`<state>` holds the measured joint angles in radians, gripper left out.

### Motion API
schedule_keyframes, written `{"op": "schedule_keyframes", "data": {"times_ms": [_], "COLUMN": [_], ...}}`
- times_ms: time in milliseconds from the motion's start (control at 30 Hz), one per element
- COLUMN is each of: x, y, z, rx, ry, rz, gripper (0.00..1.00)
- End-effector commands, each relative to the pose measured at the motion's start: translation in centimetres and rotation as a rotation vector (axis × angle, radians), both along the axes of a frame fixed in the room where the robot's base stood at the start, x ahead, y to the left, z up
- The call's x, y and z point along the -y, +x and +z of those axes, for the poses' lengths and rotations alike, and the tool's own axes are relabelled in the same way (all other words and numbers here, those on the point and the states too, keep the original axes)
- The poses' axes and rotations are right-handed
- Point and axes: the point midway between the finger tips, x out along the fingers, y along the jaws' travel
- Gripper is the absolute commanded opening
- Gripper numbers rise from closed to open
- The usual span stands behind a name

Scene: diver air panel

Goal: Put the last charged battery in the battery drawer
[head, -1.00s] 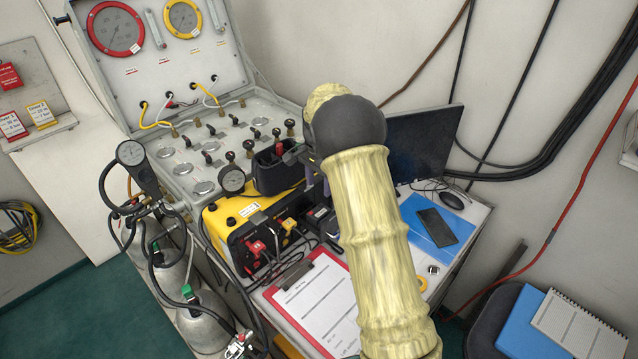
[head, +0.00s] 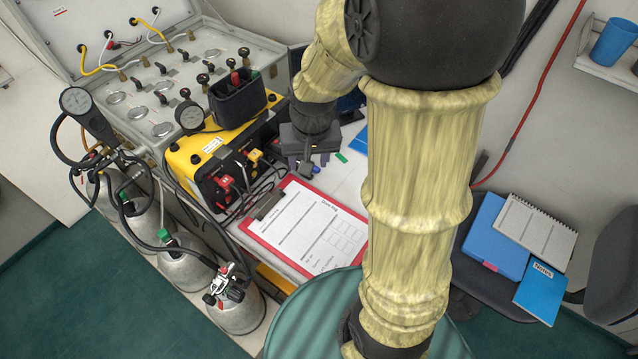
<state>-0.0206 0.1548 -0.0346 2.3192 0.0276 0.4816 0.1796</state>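My gripper (head: 308,166) points down over the white desk top, just right of the yellow box and above the clipboard's top end. Its purplish fingertips show small below the dark wrist. A small dark shape shows at the fingertips, but I cannot tell whether it is held or lies behind. I cannot make out a battery for certain. No open battery drawer is plain to see; a yellow-orange strip (head: 276,279) shows below the desk's front edge, and I cannot tell what it is.
A yellow box (head: 196,150) with cables and a black bin stands left of my gripper. A clipboard (head: 310,228) covers the desk front. Gas cylinders (head: 183,262) stand at left. A green drum top (head: 318,312) is in front; a chair with notebooks (head: 536,232) is right.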

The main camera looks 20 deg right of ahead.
Motion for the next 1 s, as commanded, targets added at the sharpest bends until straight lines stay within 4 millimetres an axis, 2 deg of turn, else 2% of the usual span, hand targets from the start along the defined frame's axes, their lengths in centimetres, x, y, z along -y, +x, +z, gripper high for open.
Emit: {"op": "schedule_keyframes", "data": {"times_ms": [33,100,233,1000], "x": [-0.1,-0.1,-0.2,-0.2], "y": [-2.1,-4.3,-6.7,-7.0], "z": [0.0,-0.2,-0.5,-0.6], "rx": [0.013,0.028,0.045,0.046], "ry": [-0.01,-0.027,-0.047,-0.05], "rz": [0.051,0.12,0.199,0.211], "gripper": [0.49,0.49,0.49,0.49]}}
